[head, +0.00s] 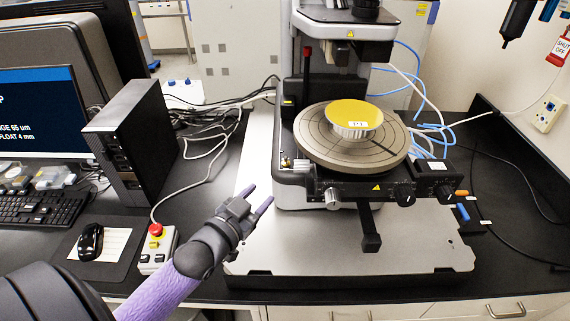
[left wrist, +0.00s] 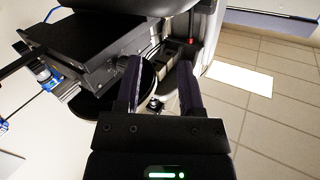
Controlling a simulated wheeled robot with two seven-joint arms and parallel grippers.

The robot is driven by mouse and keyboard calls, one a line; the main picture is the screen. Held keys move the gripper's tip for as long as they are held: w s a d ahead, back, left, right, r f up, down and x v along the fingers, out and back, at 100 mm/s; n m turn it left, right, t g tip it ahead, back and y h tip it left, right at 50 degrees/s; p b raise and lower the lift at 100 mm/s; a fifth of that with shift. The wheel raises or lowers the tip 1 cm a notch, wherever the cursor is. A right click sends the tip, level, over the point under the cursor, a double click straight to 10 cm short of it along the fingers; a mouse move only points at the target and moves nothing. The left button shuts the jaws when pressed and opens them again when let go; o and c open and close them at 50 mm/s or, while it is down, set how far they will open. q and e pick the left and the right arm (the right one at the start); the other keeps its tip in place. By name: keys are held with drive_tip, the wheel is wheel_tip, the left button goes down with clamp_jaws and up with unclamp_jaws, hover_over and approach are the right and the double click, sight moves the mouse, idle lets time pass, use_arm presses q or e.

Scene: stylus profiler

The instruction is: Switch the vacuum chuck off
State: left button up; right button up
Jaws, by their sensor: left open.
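The round grey-brown vacuum chuck (head: 318,148) sits on the stage of the profiler, with a gold disc (head: 354,113) bearing a small label on top. Below it is a black stage front (head: 375,188) with a silver knob (head: 332,198) at its left and a black knob (head: 405,195) at its right. I cannot tell which control switches the vacuum. My left gripper (head: 258,197) is open and empty, left of the stage front and apart from it. In the left wrist view its fingers (left wrist: 160,76) point toward dark machine parts. My right gripper is out of view.
A box with a red emergency button (head: 156,231) stands left of the pale base plate (head: 300,245). A black bar (head: 371,240) juts out below the stage. Blue hoses (head: 425,95) run behind at right. A black computer tower (head: 135,135) stands at left.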

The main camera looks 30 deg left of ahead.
sight(284, 161)
use_arm(q)
drive_tip(key=shift+t, duration=0.3)
drive_tip(key=w, duration=0.6)
drive_tip(key=w+b, duration=0.1)
drive_tip(key=w, duration=0.3)
drive_tip(key=shift+w+a+r, duration=0.1)
drive_tip(key=shift+a+r, duration=0.25)
drive_tip(key=shift+r, duration=0.05)
clamp_jaws()
